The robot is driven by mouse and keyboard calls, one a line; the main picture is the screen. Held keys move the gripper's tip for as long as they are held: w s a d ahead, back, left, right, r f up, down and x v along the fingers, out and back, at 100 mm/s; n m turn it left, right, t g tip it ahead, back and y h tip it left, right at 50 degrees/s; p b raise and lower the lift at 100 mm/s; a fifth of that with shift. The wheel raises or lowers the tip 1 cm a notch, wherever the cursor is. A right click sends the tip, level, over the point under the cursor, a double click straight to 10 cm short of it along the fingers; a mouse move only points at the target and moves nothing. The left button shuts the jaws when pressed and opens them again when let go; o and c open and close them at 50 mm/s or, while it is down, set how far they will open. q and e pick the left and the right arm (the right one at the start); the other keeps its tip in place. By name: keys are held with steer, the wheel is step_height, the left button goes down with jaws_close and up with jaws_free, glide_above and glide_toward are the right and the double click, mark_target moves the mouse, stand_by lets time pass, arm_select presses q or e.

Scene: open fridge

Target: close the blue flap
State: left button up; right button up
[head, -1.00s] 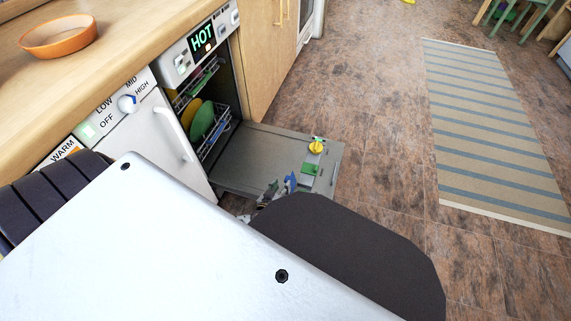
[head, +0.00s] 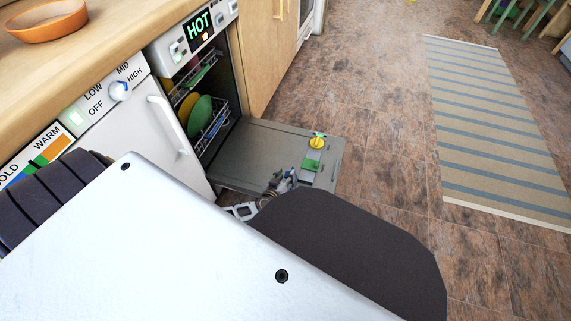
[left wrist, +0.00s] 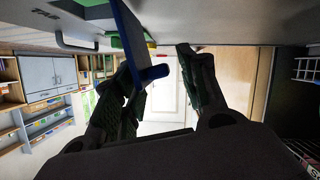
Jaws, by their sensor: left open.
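The blue flap (left wrist: 131,42) stands out from the surface of the lowered dishwasher door in the left wrist view. In the head view my left gripper (head: 279,184) is small, partly hidden by my own arm, over the door's near edge. There the flap is mostly hidden by the gripper. My right gripper is not in view.
The open dishwasher door (head: 262,145) carries a yellow knob (head: 317,142) and a green piece (head: 310,164). Racks with plates (head: 200,117) show inside the dishwasher. A counter with an orange bowl (head: 48,24) runs along the left. Floor and a striped rug (head: 490,120) lie right.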

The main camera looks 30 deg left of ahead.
arm_select(q)
steer(key=shift+c, duration=0.3)
steer(key=shift+a, duration=0.1)
jaws_close()
steer(key=shift+p, duration=0.3)
steer(key=shift+a, duration=0.1)
steer(key=shift+y+p, duration=0.3)
steer(key=shift+p, duration=0.25)
steer(key=shift+p, duration=0.35)
